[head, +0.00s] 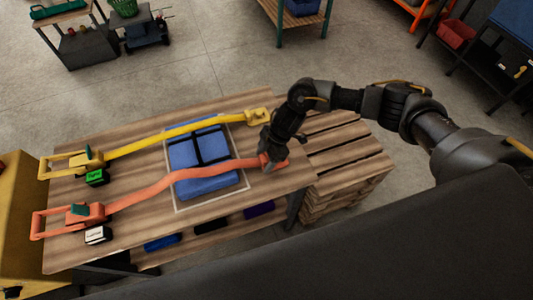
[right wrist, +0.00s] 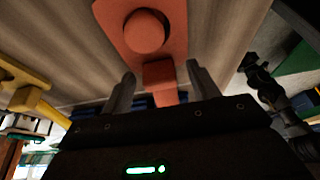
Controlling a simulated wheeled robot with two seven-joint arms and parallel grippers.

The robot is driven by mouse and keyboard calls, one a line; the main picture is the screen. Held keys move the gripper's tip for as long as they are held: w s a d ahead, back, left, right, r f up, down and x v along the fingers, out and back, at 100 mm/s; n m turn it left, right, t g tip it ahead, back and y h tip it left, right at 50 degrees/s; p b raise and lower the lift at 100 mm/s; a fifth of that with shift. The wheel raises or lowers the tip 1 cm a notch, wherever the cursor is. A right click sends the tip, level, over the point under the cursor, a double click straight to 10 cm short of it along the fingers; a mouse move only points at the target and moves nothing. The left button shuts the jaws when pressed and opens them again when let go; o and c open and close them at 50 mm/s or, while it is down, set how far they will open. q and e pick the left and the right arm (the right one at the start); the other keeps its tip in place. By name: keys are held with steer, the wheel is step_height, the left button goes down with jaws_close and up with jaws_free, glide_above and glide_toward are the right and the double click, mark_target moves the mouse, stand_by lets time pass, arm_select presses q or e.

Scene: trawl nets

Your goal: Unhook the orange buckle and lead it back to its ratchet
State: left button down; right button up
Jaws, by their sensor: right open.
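The orange buckle (head: 277,163) is at the right end of the wooden table, at the end of a flat orange strap (head: 150,188). The strap runs left across a blue bundle (head: 203,187) to the orange ratchet (head: 86,212). My right gripper (head: 267,155) is open, right at the buckle. In the right wrist view, the buckle's orange plate (right wrist: 172,22) has a round orange knob (right wrist: 145,32) on it. An orange block (right wrist: 158,75) lies between the two open fingers (right wrist: 160,86), apart from both. How the buckle is hooked cannot be told. My left gripper is out of view.
A yellow strap (head: 165,132) runs behind, from a yellow ratchet (head: 75,163) to a yellow buckle (head: 257,115). A green-topped box (head: 97,177) and a white-topped box (head: 97,235) stand near the ratchets. A wooden pallet stack (head: 345,165) adjoins the table's right end.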

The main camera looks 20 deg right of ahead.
steer(key=shift+c, duration=0.3)
steer(key=c, duration=1.1)
steer(key=shift+d, duration=0.45)
steer(key=shift+r+p, duration=0.15)
steer(key=shift+p, duration=0.15)
steer(key=shift+r+p, duration=0.5)
steer(key=shift+p, duration=0.1)
steer(key=shift+r+p, duration=2.5)
steer(key=shift+p, duration=0.05)
